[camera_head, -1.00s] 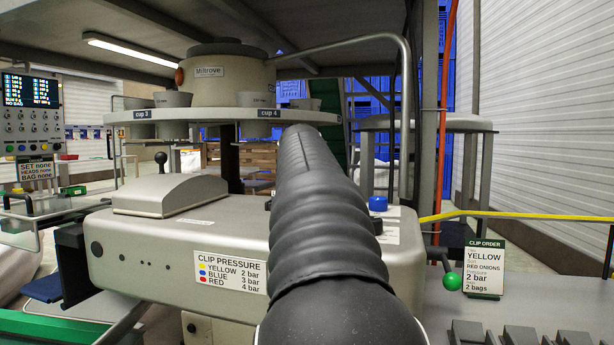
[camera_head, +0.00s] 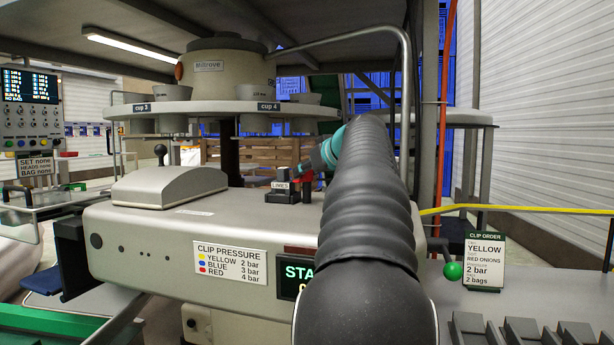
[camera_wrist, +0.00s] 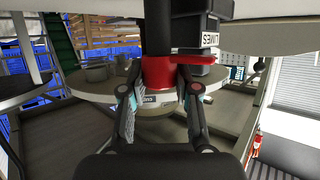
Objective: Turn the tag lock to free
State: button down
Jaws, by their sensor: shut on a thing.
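The tag lock appears to be the red knob-like part (camera_wrist: 158,71) beside a dark block labelled LIMES. In the head view this red part (camera_head: 303,186) stands on top of the grey machine housing, right of the LIMES block (camera_head: 282,188). The block shows upside down in the wrist view (camera_wrist: 209,40). My gripper (camera_wrist: 158,84) has its fingers on both sides of the red part and is shut on it. A red lever-like piece sticks out to the right there. In the head view my gripper (camera_head: 305,172) is small and partly hidden by my arm.
The round cup table (camera_head: 215,113) stands behind the housing (camera_head: 150,232). A green-knobbed lever (camera_head: 452,271) and the CLIP ORDER sign (camera_head: 484,262) are at right. A yellow hose (camera_head: 520,211) runs behind them. A partly covered display (camera_head: 296,276) is on the housing front.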

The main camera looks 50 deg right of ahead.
jog(key=n+y, duration=0.2)
jog(key=y, duration=0.1)
jog(key=shift+n+p, duration=0.4)
jog(key=shift+n+y, duration=0.4)
jog(key=shift+y, duration=0.2)
jog(key=shift+f, duration=0.1)
jog(key=c, duration=1.1)
grip_release()
jog(key=v, duration=1.2)
jog(key=shift+s+d+f, duration=0.1)
jog(key=shift+d, duration=0.05)
